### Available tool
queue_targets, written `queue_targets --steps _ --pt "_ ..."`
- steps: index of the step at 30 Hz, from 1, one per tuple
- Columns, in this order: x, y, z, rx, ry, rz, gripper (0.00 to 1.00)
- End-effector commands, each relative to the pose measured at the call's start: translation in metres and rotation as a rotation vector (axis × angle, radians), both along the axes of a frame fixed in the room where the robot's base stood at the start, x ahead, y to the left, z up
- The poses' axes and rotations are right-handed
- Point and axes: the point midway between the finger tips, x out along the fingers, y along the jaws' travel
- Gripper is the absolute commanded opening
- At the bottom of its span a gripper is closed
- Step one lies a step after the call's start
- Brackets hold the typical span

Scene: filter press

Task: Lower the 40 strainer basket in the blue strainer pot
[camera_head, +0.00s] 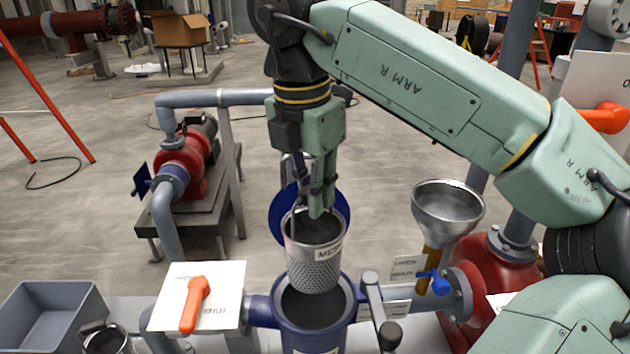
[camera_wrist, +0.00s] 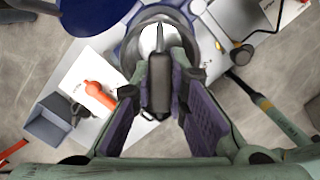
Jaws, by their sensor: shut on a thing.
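A perforated metal strainer basket (camera_head: 316,270) with a white label hangs upright from my gripper (camera_head: 318,200). The label reads "ME…"; its mesh number is not legible. The blue strainer pot (camera_head: 312,334) is directly below, its round mouth open, and the basket's bottom is at or just above the pot's rim; I cannot tell if they touch. In the wrist view, my gripper (camera_wrist: 162,62) is shut on the basket's grey handle (camera_wrist: 158,85), and the basket's rim partly shows beneath. The pot's blue rim (camera_wrist: 128,52) shows around it.
A blue round lid (camera_head: 281,216) stands open behind the pot. A grey bin (camera_head: 50,312) and another metal basket (camera_head: 104,342) are lower left.

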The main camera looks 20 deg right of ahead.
Motion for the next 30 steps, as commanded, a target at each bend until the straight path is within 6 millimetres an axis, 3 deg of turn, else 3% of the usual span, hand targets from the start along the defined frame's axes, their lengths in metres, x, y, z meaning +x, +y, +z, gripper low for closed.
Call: queue_targets --steps 30 --pt "0.000 0.000 -0.083 0.001 0.001 0.000 0.00"
